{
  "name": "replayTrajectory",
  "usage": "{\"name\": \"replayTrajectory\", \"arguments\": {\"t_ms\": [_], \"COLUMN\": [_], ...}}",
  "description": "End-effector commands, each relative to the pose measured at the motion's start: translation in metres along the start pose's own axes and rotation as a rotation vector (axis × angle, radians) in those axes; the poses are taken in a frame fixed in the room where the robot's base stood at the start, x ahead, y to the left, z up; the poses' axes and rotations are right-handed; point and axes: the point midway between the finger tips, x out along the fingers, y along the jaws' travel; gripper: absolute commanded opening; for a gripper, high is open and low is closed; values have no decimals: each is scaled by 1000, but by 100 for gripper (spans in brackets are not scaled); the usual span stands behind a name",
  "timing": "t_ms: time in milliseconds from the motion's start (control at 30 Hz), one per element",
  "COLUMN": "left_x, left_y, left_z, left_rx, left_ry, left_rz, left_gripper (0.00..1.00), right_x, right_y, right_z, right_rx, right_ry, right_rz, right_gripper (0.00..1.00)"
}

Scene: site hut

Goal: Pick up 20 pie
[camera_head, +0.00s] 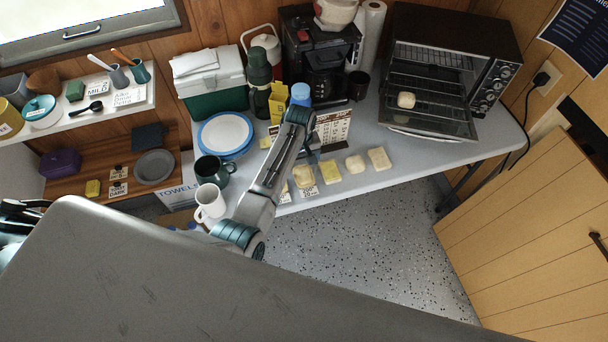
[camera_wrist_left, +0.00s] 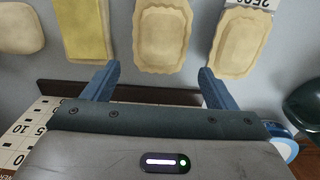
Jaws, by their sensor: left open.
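A crimped-edge pie (camera_head: 304,176) lies on the grey counter near its front edge, with a small card (camera_head: 310,193) in front of it. The card's print is too small to read surely. In the left wrist view this pie (camera_wrist_left: 163,35) lies ahead of and between the fingertips of my left gripper (camera_wrist_left: 158,70). A second crimped pie (camera_wrist_left: 240,40) lies to its right there, a card at its far edge. My left gripper (camera_head: 305,154) is open and empty, close behind the row in the head view. My right gripper is out of view.
A yellow block (camera_head: 330,172), a round bun (camera_head: 355,163) and a square pale piece (camera_head: 378,160) continue the row. A printed card stand (camera_head: 333,127) stands behind. The toaster oven (camera_head: 455,60) is open, a bun (camera_head: 407,100) on its door. Mugs (camera_head: 209,203) stand left.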

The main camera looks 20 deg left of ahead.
Motion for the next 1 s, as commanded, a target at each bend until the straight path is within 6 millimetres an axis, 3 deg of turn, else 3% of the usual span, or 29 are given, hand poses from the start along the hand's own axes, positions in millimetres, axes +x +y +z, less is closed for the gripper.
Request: {"name": "replayTrajectory", "arguments": {"t_ms": [200, 500, 767, 1000], "left_x": [23, 28, 28, 27], "left_y": [1, 1, 1, 1], "left_z": [0, 0, 0, 0], "left_rx": [0, 0, 0, 0], "left_ry": [-2, 0, 1, 1], "left_rz": [-1, 1, 1, 1], "left_gripper": [79, 79, 29, 29], "right_x": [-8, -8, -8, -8], "right_y": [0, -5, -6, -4], "right_z": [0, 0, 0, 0], "right_rx": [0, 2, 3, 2], "right_ry": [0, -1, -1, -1], "right_rz": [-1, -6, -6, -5], "right_gripper": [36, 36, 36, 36]}}
